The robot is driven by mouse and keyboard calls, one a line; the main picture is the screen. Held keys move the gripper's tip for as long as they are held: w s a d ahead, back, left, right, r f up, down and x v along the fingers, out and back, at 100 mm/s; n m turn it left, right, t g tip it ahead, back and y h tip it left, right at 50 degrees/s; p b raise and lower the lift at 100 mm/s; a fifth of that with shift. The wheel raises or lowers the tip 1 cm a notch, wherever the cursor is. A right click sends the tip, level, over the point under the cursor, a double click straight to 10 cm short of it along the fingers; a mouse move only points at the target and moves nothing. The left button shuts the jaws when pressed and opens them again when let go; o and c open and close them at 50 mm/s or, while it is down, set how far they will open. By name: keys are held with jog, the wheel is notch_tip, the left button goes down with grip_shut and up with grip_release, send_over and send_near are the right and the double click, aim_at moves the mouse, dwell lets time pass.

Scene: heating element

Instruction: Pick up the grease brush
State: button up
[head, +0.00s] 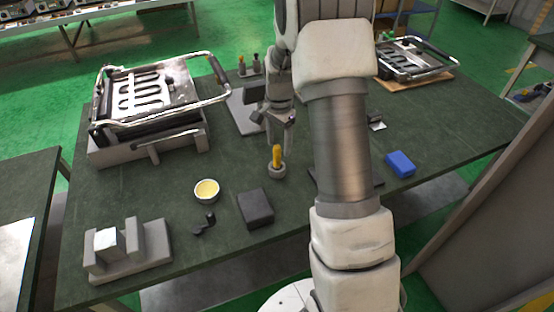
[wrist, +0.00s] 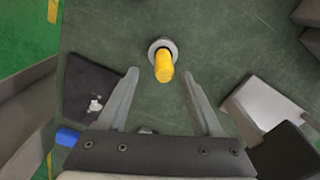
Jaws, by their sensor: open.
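The grease brush shows as an upright yellow handle (head: 277,155) in a small round grey holder (head: 277,171) near the middle of the table; its bristles are hidden. In the wrist view the yellow handle (wrist: 163,66) lies between the fingertip ends in the picture, with the grey holder (wrist: 155,47) around its base. My gripper (head: 268,138) is open and empty, just above and behind the handle in the head view. In the wrist view its two fingers (wrist: 160,76) stand apart on either side of the handle, with no contact visible.
A bowl of yellow grease (head: 206,190), a dark block (head: 256,208) and a small black part (head: 205,225) lie nearby. A heating-element unit (head: 150,105) stands at left, a grey fixture (head: 128,255) at front left, a blue block (head: 400,163) at right.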

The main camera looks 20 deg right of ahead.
aim_at(277, 154)
jog(key=f, duration=0.5)
jog(key=shift+w+a+f, duration=0.15)
jog(key=shift+w+a, duration=0.05)
jog(key=shift+w, duration=0.05)
grip_shut()
